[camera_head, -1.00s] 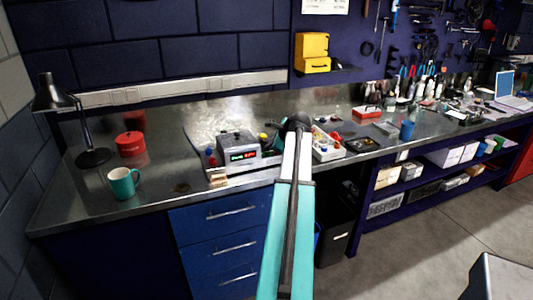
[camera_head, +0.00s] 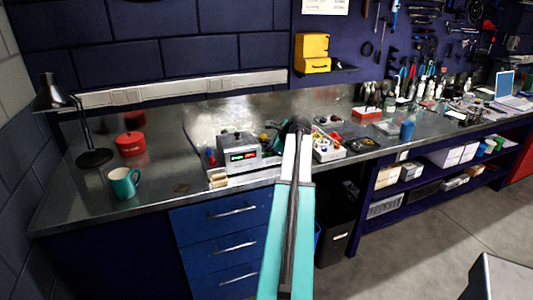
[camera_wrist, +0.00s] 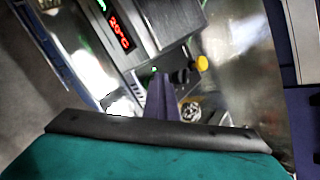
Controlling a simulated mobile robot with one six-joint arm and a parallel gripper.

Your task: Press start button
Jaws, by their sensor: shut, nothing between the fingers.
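A grey benchtop device (camera_head: 238,146) with a lit green and red display stands on the metal bench in the head view. In the wrist view its dark front (camera_wrist: 125,35) shows red digits. A small green light (camera_wrist: 154,69), dark knobs (camera_wrist: 181,76) and a round yellow knob or button (camera_wrist: 202,62) show at its lower edge. I cannot tell which part is the start button. My gripper (camera_wrist: 160,80) is shut and empty, its tips pointing at the panel near the green light. Contact cannot be told. In the head view my arm hides most of the gripper.
A teal mug (camera_head: 123,183), a red tin (camera_head: 130,144) and a black lamp (camera_head: 93,157) stand left on the bench. A white box of small parts (camera_head: 328,150) is right of my arm. A blue cup (camera_head: 407,130) stands farther right.

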